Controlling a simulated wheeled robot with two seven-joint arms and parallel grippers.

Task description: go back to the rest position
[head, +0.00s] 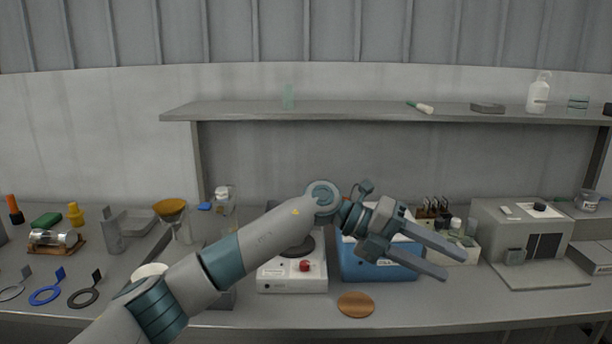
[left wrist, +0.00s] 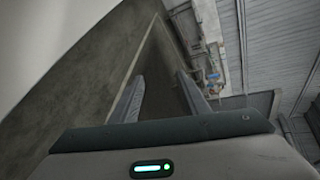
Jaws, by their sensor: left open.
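My left gripper (head: 440,260) is open and empty in the head view. Its arm comes in from the lower left and reaches across the bench, and the fingers point right and slightly down. The gripper is in front of a blue device (head: 375,262) and hides part of it. In the left wrist view the two fingers (left wrist: 165,98) stand apart with nothing between them. My right gripper is in neither view.
On the bench (head: 440,312) stand a white device with a red knob (head: 292,275), a brown disc (head: 355,304), a rack of bottles (head: 455,245) and a grey instrument (head: 530,235). Several rings and glassware are at left. A shelf (head: 350,115) runs behind.

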